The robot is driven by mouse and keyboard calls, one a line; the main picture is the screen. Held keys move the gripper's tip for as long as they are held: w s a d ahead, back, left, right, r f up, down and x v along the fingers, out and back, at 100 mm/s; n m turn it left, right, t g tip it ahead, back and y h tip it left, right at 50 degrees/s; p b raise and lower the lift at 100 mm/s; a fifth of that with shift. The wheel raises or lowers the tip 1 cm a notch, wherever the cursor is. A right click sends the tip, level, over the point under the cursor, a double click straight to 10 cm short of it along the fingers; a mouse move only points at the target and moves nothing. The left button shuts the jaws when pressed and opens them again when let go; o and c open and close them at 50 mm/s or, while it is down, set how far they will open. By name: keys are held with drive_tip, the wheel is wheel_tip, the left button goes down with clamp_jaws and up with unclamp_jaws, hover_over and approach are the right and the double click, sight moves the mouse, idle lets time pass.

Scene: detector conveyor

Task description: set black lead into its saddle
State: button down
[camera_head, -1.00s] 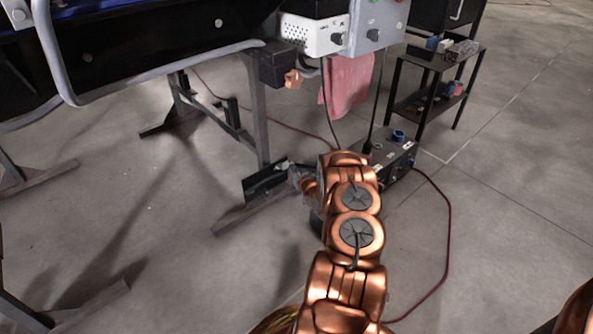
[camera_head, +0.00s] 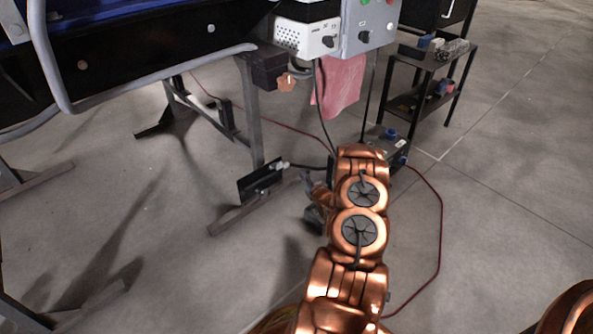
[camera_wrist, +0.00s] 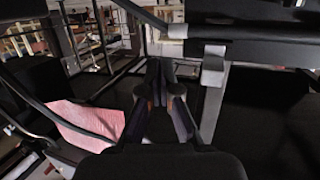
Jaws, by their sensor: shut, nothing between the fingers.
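A black lead (camera_head: 305,166) runs from a small light fitting (camera_head: 283,165) on the black plate (camera_head: 261,181) low on the stand's leg, rightward until my arm hides it. The fitting may be the saddle; how the lead sits there is too small to tell. My gripper (camera_head: 311,217) is right of and below the plate, apart from it and partly hidden by my arm. In the wrist view my gripper's dark fingers (camera_wrist: 166,84) are shut with nothing between them. A dark cable (camera_wrist: 58,118) crosses the left of that view.
Two black cables hang from the white box (camera_head: 306,37) and grey box (camera_head: 368,25). A pink cloth (camera_head: 341,86) hangs behind them. A floor box (camera_head: 392,147) with a red cable (camera_head: 440,215) stands behind my arm. A black shelf (camera_head: 428,68) stands further back.

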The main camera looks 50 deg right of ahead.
drive_tip(key=shift+s+a+r+p, duration=0.15)
drive_tip(key=shift+s+r+p, duration=0.05)
drive_tip(key=shift+s, duration=0.85)
drive_tip(key=shift+s+a+r+p, duration=0.1)
drive_tip(key=shift+s+r+p, duration=0.1)
drive_tip(key=shift+s, duration=0.8)
